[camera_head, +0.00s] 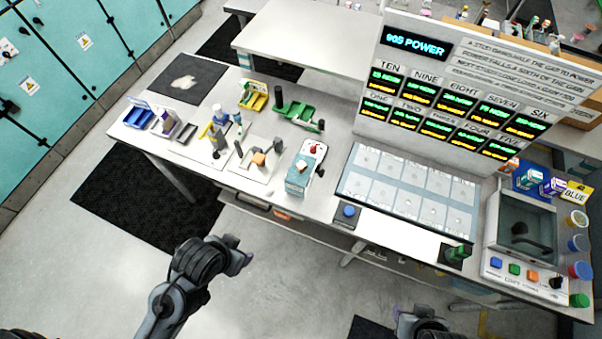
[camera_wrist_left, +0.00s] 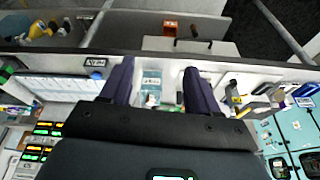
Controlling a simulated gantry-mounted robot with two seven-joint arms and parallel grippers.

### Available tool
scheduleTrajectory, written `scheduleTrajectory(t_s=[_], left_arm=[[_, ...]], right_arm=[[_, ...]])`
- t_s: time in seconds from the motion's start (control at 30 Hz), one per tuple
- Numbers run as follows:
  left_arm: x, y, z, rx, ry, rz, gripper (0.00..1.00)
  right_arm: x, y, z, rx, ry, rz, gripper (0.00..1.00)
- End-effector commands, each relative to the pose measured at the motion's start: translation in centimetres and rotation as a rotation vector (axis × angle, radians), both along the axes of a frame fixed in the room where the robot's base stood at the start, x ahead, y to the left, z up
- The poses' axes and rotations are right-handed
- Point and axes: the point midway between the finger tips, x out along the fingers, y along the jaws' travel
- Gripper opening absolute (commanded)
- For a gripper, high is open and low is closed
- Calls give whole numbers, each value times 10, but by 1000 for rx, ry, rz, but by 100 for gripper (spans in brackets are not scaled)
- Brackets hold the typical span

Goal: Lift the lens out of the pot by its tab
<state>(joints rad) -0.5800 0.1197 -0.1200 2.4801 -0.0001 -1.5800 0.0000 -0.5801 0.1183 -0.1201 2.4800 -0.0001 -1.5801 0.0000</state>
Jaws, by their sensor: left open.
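I cannot make out the lens or its tab in either view. Several small round pots (camera_head: 579,269) with coloured tops stand in a column at the right edge of the bench in the head view; what is inside them is too small to tell. My left gripper (camera_head: 240,256) is in front of the bench's front edge, over the floor, well away from them. In the left wrist view its two fingers (camera_wrist_left: 160,92) are spread with nothing between them; the bench shows beyond. My right gripper (camera_head: 425,318) is partly in view at the bottom edge, and its fingers are unclear.
The white bench (camera_head: 330,205) holds a blue-and-white box (camera_head: 300,177), green stand (camera_head: 298,112), yellow tray (camera_head: 253,96), blue tray (camera_head: 139,115) and light-blue panel (camera_head: 405,190). A display board (camera_head: 440,125) rises behind. A button console (camera_head: 525,275) stands at right.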

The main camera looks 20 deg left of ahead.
Motion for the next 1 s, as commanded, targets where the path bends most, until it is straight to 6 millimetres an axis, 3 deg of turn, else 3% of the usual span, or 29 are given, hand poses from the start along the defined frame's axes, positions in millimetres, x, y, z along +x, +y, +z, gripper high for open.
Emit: scheduleTrajectory(t_s=[0.27, 0.4, 0.7, 0.87, 1.0], left_arm=[[0, 0, 0, 0, 0, 0, 61], [0, 0, 0, 0, 0, 0, 45], [1, 0, 0, -4, -5, 12, 45], [20, -6, 3, -35, -107, 37, 45], [47, -17, -23, -85, -233, 29, 45]], right_arm=[[0, 1, 0, 4, 0, -2, 43], [0, 1, 0, 3, -1, -2, 43], [0, 0, 0, -1, 0, 1, 43], [0, -2, 0, -7, 0, 4, 43], [0, -2, -2, -9, 0, 5, 43]])
